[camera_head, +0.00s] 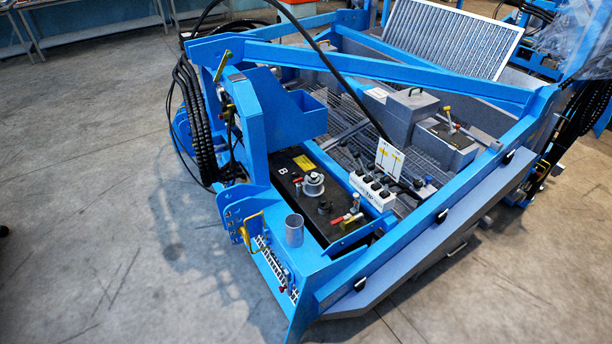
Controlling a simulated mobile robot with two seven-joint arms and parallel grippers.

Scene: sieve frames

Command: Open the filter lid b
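A black box top with a yellow label and a white letter B (283,170) sits inside the blue frame, left of the picture's middle. A round silver cap (313,185) stands upright on it and looks seated. I cannot tell for sure whether this cap is the filter lid b. A smaller dark knob (324,207) is in front of the cap, and a small valve with a red handle (338,219) is to its right. Neither of my grippers is in view, and nothing is touching the box or cap.
A blue machine frame (400,250) surrounds the box. A grey-blue open cup (294,230) stands at its near left. A white lever block (372,190) with a sign is to the right. Black hoses (190,110) run at left. Concrete floor (90,200) is clear at left.

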